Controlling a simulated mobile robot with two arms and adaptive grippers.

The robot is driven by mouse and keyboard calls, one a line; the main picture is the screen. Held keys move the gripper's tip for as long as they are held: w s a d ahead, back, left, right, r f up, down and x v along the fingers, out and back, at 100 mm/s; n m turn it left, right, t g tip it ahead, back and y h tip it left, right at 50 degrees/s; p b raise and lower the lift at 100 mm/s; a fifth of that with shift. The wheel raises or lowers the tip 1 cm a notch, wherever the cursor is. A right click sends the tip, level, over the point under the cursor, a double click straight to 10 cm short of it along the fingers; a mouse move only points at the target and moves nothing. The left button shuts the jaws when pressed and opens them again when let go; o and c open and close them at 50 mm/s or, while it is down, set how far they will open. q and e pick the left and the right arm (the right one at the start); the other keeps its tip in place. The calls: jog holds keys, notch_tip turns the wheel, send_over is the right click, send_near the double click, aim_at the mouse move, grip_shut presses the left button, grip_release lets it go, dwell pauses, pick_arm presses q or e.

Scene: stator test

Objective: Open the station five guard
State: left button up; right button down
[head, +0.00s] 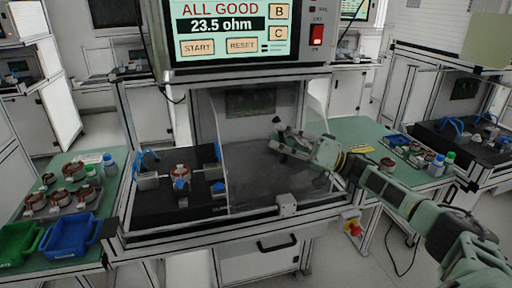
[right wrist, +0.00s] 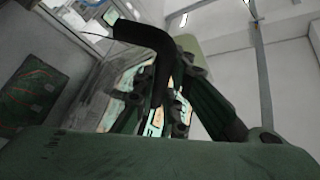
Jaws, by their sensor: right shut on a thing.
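The station guard (head: 262,186) is a clear panel with a slanted left edge, in the right half of the middle test bay in the head view. My right gripper (head: 282,141) is in front of the bay's back opening, its arm coming in from the right. In the right wrist view a bent black handle (right wrist: 145,38) runs between the fingers of my right gripper (right wrist: 165,85), which is shut on it. How far the guard is swung cannot be told. A stator (head: 180,172) with blue clamp parts stands on the black bed left of the guard. My left gripper is out of view.
A tester screen (head: 228,30) reading ALL GOOD, 23.5 ohm, hangs above the bay. Green and blue bins (head: 70,238) and several stators are on the left table. A right table (head: 360,132) holds more parts and bottles. A red emergency button (head: 354,229) sits below right.

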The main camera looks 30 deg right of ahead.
jog(key=d, duration=0.2)
jog(key=s+d+b, duration=0.1)
jog(key=d, duration=0.1)
jog(key=shift+s+d, duration=0.1)
jog(key=c, duration=2.1)
grip_release()
jog(key=v, duration=1.2)
jog(key=shift+f, duration=0.1)
